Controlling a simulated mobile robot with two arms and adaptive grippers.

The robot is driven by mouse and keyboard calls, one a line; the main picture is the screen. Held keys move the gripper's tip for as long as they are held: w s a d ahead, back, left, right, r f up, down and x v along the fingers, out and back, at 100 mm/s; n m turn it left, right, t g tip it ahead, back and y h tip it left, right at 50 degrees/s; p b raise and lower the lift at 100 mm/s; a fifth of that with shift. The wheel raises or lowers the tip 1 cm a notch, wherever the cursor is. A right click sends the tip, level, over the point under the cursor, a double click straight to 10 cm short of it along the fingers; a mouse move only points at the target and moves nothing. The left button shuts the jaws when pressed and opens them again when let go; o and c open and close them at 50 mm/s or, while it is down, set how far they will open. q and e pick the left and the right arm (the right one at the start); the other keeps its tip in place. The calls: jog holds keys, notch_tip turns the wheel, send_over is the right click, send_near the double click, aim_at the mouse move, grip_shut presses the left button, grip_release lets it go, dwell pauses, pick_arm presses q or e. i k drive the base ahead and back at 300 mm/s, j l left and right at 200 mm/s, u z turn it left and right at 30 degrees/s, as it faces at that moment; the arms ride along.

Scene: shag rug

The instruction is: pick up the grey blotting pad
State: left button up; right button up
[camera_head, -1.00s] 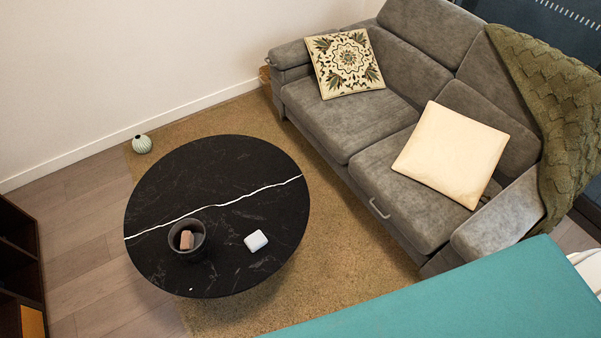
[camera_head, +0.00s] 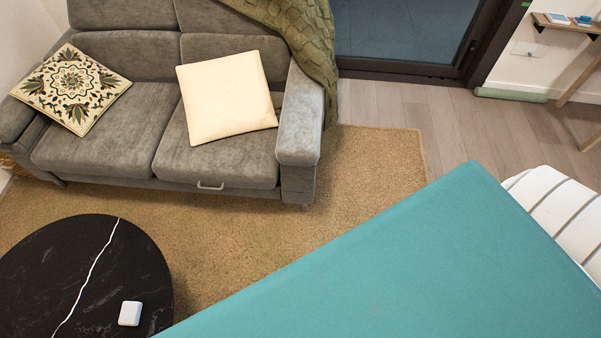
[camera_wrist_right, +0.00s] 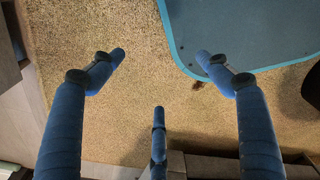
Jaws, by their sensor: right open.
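I cannot make out a grey blotting pad in either view. My right gripper (camera_wrist_right: 160,72) shows only in the right wrist view. Its blue fingers are spread apart with nothing between them, above the tan rug. A grey-blue panel with a teal edge (camera_wrist_right: 255,35) lies at the upper right of that view, close to the right fingertip. My left gripper is not in view.
A teal surface (camera_head: 400,260) fills the head view's lower right, beside a white slatted thing (camera_head: 565,215). A round black table (camera_head: 60,270) holds a small white box (camera_head: 130,313). A grey sofa (camera_head: 120,125) stands behind the rug (camera_head: 370,165). Bare floor (camera_head: 440,120) is clear.

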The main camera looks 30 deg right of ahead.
aim_at(130, 313)
jog(key=k+j, duration=0.2)
jog(key=k, duration=0.3)
jog(key=k+j, duration=0.2)
jog(key=k, duration=0.25)
jog(key=k+j, duration=0.2)
jog(key=k, duration=0.3)
jog(key=k+j, duration=0.15)
jog(key=k, duration=0.3)
